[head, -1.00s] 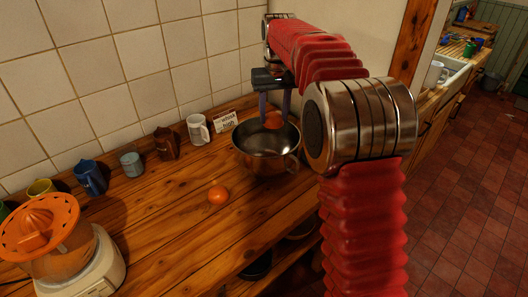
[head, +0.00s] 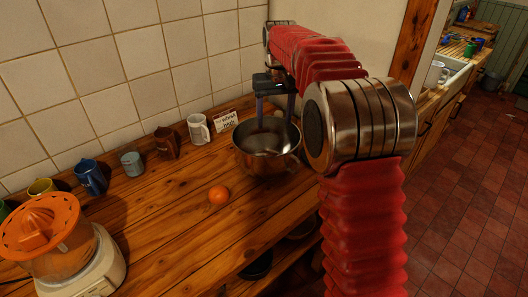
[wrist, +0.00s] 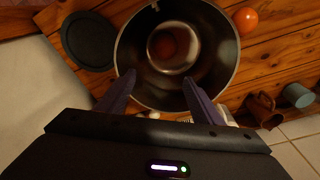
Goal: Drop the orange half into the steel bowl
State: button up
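The steel bowl (head: 255,164) stands on the wooden counter; the wrist view looks down into it (wrist: 222,85). My gripper (head: 275,122) is above the bowl, fingers pointing down. In the wrist view its fingertips (wrist: 159,78) are wide apart with nothing between them.
A whole orange (head: 218,195) sits left of the bowl. An orange-topped juicer (head: 75,255) stands front left. Several mugs, a brown pot (head: 166,143) and a small sign (head: 226,121) line the wall. A dark round dish (wrist: 89,41) is beside the bowl.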

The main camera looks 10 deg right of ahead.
jog(key=shift+o, duration=0.5)
notch_tip(320, 180, up, 14)
jog(key=s, duration=0.1)
jog(key=shift+s+f, duration=0.2)
jog(key=shift+s, duration=0.15)
jog(key=shift+w, duration=0.1)
dwell(0.3)
